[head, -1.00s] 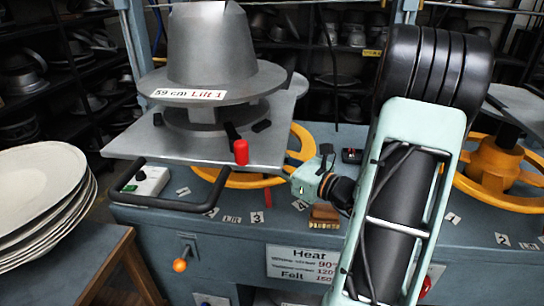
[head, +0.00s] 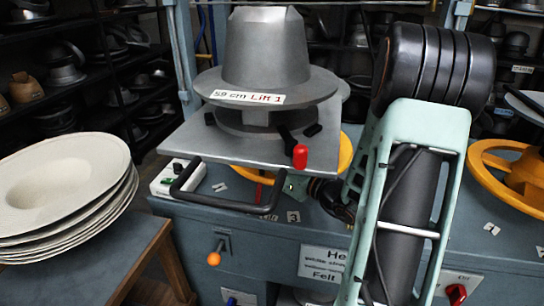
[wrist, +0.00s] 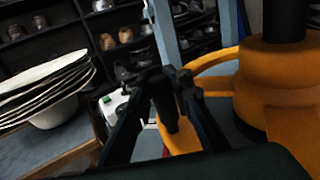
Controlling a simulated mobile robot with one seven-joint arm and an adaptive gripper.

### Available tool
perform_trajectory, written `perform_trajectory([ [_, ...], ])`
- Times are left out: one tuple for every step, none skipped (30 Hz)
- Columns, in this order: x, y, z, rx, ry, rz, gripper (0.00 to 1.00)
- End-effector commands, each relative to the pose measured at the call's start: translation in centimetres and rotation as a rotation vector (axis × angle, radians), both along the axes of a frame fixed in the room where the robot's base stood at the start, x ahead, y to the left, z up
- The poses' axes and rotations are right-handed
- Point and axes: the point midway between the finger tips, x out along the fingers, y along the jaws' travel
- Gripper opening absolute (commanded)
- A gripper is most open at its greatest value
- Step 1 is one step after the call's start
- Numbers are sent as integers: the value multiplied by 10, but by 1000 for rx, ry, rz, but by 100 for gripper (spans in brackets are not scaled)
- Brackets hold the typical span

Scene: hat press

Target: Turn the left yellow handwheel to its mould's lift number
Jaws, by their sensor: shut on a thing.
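The left yellow handwheel (head: 345,150) lies flat under the left mould's plate, which hides most of it. In the wrist view its thick yellow hub (wrist: 262,85) fills the right side, and a yellow part (wrist: 180,132) passes between the fingers. My gripper (wrist: 168,76) is shut on this handwheel; in the head view, the plate and my arm hide its fingers. The grey hat mould (head: 265,50) above carries a label (head: 243,96) reading "59 cm Lift 1". A "3" plate (head: 293,216) lies on the bench front. A red strip (head: 258,190) shows below the plate.
A black bar handle (head: 225,200) and a red-tipped lever (head: 300,156) stick out from the plate near my gripper. A white switch box (head: 178,178) stands left. Stacked pale felts (head: 62,190) lie on a side table. The right yellow handwheel (head: 515,175) is at right.

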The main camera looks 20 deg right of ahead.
Motion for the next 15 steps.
perform_trajectory([
  [2,9,-2,3,6,16,0],
  [3,10,-2,3,6,16,0],
  [5,12,-2,3,5,15,0],
  [6,12,-2,3,5,15,0],
  [6,13,-2,3,5,15,0],
  [7,14,-2,3,5,15,0],
  [8,14,-2,3,5,15,0],
  [8,15,-2,3,5,15,0],
  [9,15,-2,3,5,15,0],
  [9,15,-2,3,5,15,0],
  [9,15,-2,3,5,15,0],
  [9,15,-2,3,5,15,0],
  [9,15,-2,3,5,15,0],
  [10,15,-2,3,5,15,0],
  [10,15,-2,3,5,15,0],
])
